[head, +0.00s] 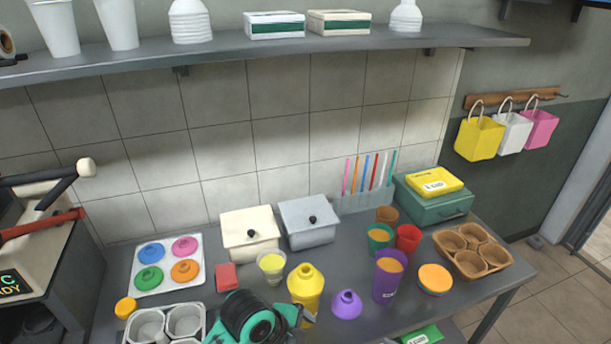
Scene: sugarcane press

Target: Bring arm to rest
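A teal and black part of my arm (248,320), most likely the left, rises from the bottom edge, left of centre, over the front of the grey table (345,262). Its black end points right, just in front of the yellow bottle (306,285); I cannot tell if they touch. The fingers are mostly hidden, so their opening does not show. No held object is visible. My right gripper is not in view.
A brown cup carrier (473,250) stands right. A shelf (260,48) overhangs the back.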

